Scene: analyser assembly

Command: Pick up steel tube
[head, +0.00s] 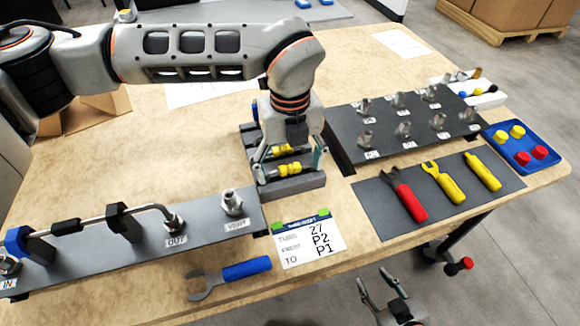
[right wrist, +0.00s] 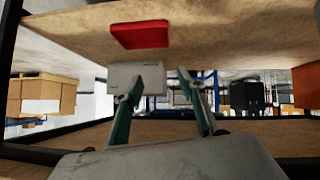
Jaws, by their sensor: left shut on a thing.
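My left gripper (head: 290,163) points down over a dark rack (head: 292,187) in the middle of the table, its fingers spread along a short tube with yellow and black bands (head: 284,169). It is shut on this tube, which lies level at the rack; whether it is lifted clear I cannot tell. A second yellow-marked piece (head: 284,151) shows just behind it, partly hidden by the gripper.
A card (head: 308,241) reading 27, P2, P1 and a blue wrench (head: 232,277) lie in front. A dark panel with several fittings (head: 347,148), a mat with red and yellow tools (head: 375,215) and a blue tray (head: 514,160) stand at the right.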

